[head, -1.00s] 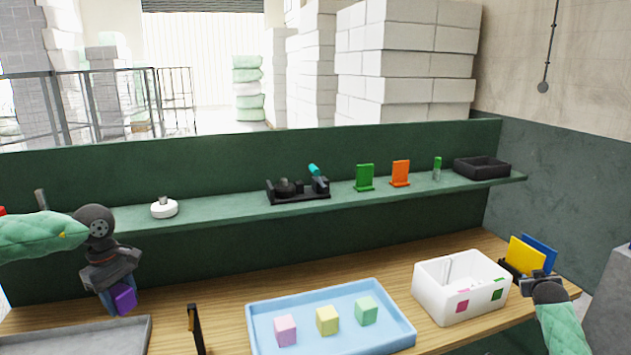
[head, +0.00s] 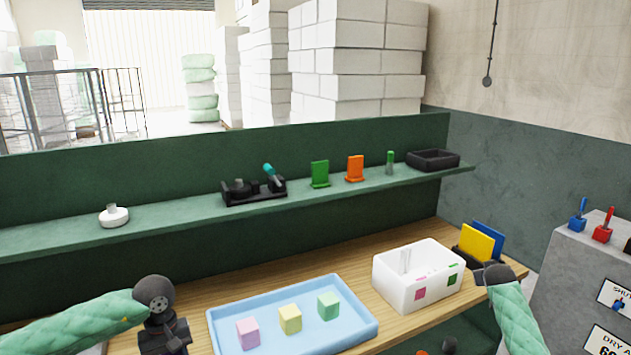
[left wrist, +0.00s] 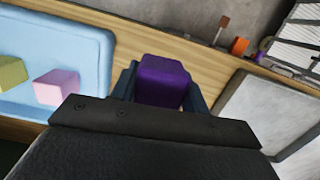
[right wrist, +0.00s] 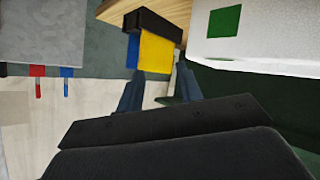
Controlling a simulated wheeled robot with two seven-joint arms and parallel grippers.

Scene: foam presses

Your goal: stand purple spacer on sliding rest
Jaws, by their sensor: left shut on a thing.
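The purple spacer (left wrist: 162,80) is a small block held between the fingers of my left gripper (left wrist: 162,92), seen in the left wrist view. In the head view my left gripper (head: 166,345) is at the bottom left, cut by the frame edge, and the spacer does not show there. My right gripper (right wrist: 160,88) is open and empty, its fingers apart; in the head view it is beside the white box at the right. I cannot identify a sliding rest in any view.
A blue tray (head: 366,325) holds pink, yellow and green blocks. A white box (head: 391,291) and yellow and blue plates (head: 476,243) stand right of it. The shelf (head: 140,232) carries several items. A grey cabinet (head: 572,270) with blue and red levers stands far right.

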